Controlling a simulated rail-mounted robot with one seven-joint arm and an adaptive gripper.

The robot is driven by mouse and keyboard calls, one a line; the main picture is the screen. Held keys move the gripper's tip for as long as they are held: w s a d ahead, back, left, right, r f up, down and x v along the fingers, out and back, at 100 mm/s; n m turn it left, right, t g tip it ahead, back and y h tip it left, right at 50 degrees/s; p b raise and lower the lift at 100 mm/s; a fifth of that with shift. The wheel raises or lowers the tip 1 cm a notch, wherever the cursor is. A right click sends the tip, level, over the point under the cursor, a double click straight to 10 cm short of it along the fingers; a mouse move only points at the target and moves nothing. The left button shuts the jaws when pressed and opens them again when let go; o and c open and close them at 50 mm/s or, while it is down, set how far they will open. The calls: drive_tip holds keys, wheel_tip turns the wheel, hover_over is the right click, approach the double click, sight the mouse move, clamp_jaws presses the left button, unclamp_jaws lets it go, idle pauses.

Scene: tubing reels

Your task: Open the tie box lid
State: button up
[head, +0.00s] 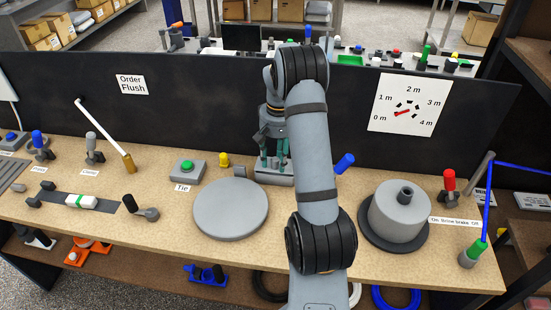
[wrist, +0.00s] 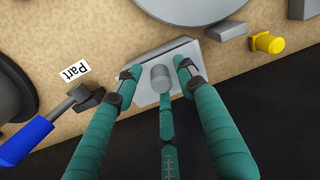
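A small grey box with a pale lid (wrist: 148,60) lies under my gripper in the wrist view. A short grey cylindrical knob (wrist: 160,78) stands on the lid. My gripper (wrist: 157,70) has teal fingers that are spread around the knob, one on each side and one at the near side. Gaps show between the side fingertips and the knob. I cannot tell whether the near finger touches it. In the head view, the box (head: 273,178) sits at the back of the bench, partly hidden by my gripper (head: 275,160) and arm. The lid looks closed.
A round grey disc (head: 231,209) lies in front of the box. A green button (head: 187,166) with a "Tie" label and a yellow knob (head: 224,160) stand to the left. A blue-handled lever (head: 344,163) is close on the right. A dark panel (head: 200,120) rises behind.

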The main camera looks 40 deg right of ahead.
drive_tip(key=c, duration=0.3)
clamp_jaws()
idle(0.6)
